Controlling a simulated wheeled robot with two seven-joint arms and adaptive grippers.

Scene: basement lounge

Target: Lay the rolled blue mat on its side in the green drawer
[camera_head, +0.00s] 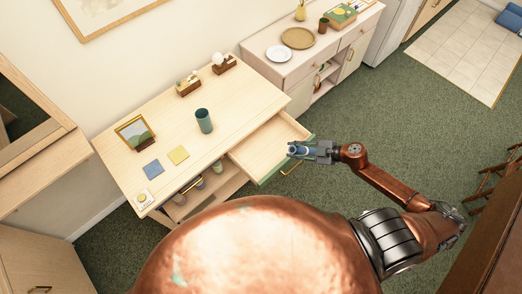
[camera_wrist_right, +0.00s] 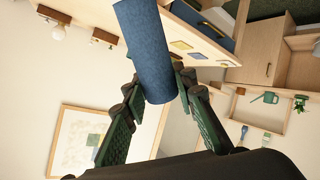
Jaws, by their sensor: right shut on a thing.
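The rolled blue mat (camera_wrist_right: 147,45) is held in my right gripper (camera_wrist_right: 158,92), which is shut on it. In the head view my right gripper (camera_head: 312,151) is over the front right corner of the open drawer, with the blue end of the mat (camera_head: 294,150) showing at its tip. The green drawer (camera_head: 262,146) is pulled out from the pale wooden desk; its light interior looks empty, and its green front edge shows beside and below the gripper. The mat's exact height above the drawer is hard to tell. My left gripper is not in view.
The desk top (camera_head: 235,100) carries a dark green tumbler (camera_head: 204,121), a framed picture (camera_head: 135,132), a blue card (camera_head: 152,167) and a yellow card (camera_head: 178,154). A pale sideboard (camera_head: 262,62) stands beyond. Green carpet is clear to the right of the desk.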

